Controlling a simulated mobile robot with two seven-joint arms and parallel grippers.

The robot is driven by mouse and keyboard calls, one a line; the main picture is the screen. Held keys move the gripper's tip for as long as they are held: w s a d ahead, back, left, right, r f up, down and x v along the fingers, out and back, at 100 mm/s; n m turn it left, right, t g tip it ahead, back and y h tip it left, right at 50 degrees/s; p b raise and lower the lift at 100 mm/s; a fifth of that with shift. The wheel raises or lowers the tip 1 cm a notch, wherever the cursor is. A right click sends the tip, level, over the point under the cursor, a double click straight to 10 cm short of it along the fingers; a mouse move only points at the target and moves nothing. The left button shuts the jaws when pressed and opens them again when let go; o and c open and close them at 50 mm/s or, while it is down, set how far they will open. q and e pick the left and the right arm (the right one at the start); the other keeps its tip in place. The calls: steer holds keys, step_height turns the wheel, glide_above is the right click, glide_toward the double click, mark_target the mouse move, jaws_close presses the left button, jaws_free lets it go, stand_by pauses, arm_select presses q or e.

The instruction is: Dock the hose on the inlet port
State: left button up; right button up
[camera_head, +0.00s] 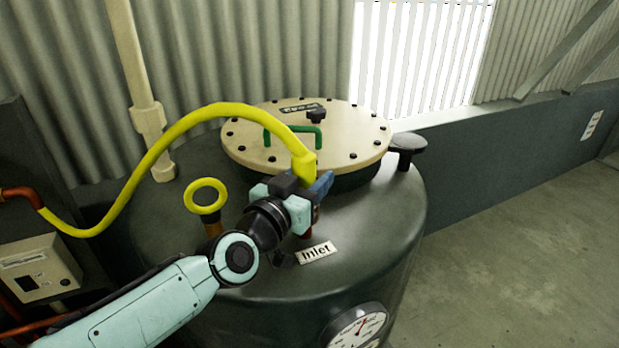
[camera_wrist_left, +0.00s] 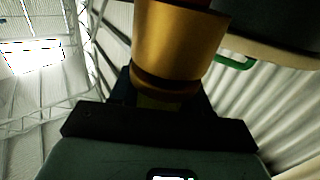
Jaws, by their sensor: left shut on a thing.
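The yellow hose (camera_head: 150,165) rises from a copper pipe at the left, arches over the tank and comes down into my left gripper (camera_head: 312,190). The gripper is shut on the hose's end, above the "Inlet" label (camera_head: 316,253). A short reddish stub shows just under the jaws; the gripper hides most of it. I cannot tell whether the hose end touches the inlet port. In the left wrist view a brass-coloured cylinder (camera_wrist_left: 177,45) stands close in front of the jaws. My right gripper is in neither view.
A yellow ring (camera_head: 206,181) on a stem stands left of the gripper. A black knob (camera_head: 407,145) is at the right, a gauge (camera_head: 358,328) in front. Floor at right is clear.

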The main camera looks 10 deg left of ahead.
arm_select(q)
steer(key=shift+f, duration=0.25)
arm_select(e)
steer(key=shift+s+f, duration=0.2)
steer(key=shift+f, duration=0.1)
arm_select(q)
steer(key=o, duration=1)
steer(key=shift+b+v, duration=1.65)
steer(key=shift+v, duration=3.9)
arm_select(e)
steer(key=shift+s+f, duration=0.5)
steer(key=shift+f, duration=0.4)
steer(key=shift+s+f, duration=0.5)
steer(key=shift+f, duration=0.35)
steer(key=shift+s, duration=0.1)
